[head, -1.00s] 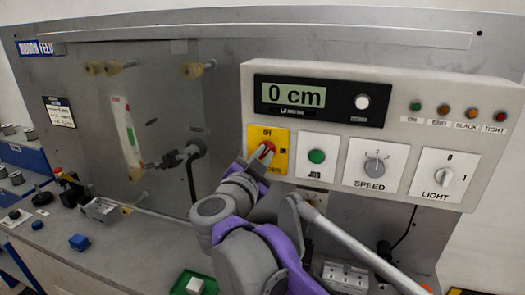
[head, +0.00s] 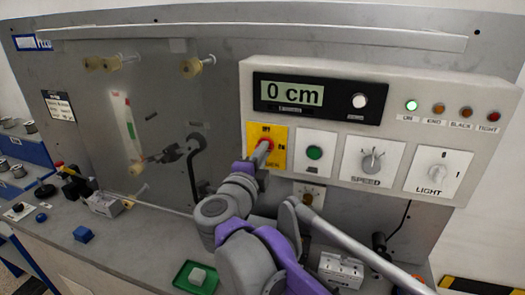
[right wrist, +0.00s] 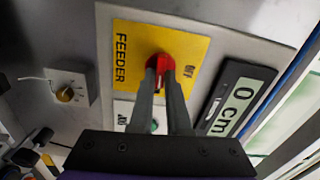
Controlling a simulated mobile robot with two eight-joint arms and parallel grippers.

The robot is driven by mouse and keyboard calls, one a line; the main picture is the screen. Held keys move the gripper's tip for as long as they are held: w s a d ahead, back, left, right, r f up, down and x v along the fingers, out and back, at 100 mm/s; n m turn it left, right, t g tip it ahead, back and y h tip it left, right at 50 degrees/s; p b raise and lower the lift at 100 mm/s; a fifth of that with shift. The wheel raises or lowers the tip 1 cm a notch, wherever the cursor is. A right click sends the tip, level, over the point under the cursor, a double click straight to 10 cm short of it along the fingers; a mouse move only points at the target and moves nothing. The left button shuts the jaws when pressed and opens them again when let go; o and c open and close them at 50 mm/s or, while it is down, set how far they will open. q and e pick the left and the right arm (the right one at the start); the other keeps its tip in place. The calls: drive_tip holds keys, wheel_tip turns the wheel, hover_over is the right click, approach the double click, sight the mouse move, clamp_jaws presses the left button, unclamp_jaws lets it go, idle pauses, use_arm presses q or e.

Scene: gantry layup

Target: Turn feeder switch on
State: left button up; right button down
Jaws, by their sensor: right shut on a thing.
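The feeder switch is a red rotary knob (right wrist: 158,64) on a yellow plate (right wrist: 128,57) marked FEEDER in the right wrist view. In the head view the yellow plate (head: 279,157) sits at the left of the control panel, under the display. My right gripper (right wrist: 163,76) is shut on the red knob, with one finger on each side of it. In the head view my right gripper (head: 262,152) reaches the plate from below and partly hides the knob. The green ON lamp (head: 411,105) is lit. My left gripper is not in view.
The display (head: 318,98) reads 0 cm. A green button (head: 314,152), the speed knob (head: 372,160) and the light switch (head: 437,174) lie right of the feeder plate.

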drive_tip(key=shift+m, duration=0.6)
drive_tip(key=c, duration=0.9)
unclamp_jaws()
drive_tip(key=b+v, duration=0.1)
drive_tip(key=v, duration=1)
drive_tip(key=shift+w, duration=0.1)
